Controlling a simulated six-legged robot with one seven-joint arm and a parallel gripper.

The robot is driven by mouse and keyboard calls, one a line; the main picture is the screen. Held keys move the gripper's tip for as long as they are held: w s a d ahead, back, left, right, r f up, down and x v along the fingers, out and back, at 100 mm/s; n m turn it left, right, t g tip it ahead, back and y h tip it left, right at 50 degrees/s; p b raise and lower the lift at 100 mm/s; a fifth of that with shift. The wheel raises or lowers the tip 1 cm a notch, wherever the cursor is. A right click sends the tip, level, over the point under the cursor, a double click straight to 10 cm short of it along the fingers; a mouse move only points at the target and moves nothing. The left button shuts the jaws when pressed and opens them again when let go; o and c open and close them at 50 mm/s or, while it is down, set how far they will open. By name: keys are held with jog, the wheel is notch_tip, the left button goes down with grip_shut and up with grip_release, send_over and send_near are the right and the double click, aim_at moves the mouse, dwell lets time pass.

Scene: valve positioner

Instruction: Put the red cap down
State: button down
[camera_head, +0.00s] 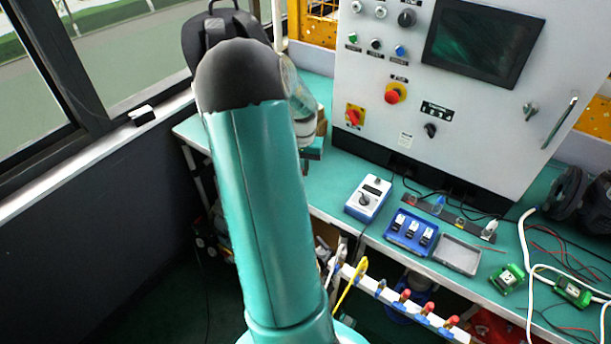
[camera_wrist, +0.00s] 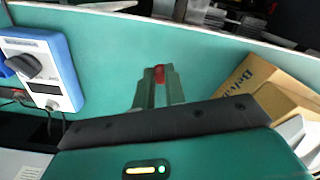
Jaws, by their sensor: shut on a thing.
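The red cap (camera_wrist: 159,75) shows in the wrist view as a small red piece between the tips of my gripper (camera_wrist: 159,88). My gripper is shut on it, over the green bench top (camera_wrist: 110,60). I cannot tell how far the cap is above the surface. In the head view my arm hides the gripper and the cap. The green bench also shows in the head view (camera_head: 325,190).
A blue-and-white meter (camera_wrist: 45,68) lies left of my gripper, a cardboard box (camera_wrist: 262,92) right. The head view shows the meter (camera_head: 368,198), a blue case (camera_head: 410,232), an open grey tray (camera_head: 458,254) and a control cabinet (camera_head: 440,120) behind.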

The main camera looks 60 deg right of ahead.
jog(key=shift+s+d+f, duration=0.15)
jog(key=shift+d+f, duration=0.65)
jog(key=shift+f, duration=1.75)
jog(key=shift+f, duration=0.15)
jog(key=c, duration=1.5)
grip_release()
jog(key=shift+o, duration=0.2)
notch_tip(320, 180, up, 12)
jog(key=shift+r, duration=0.2)
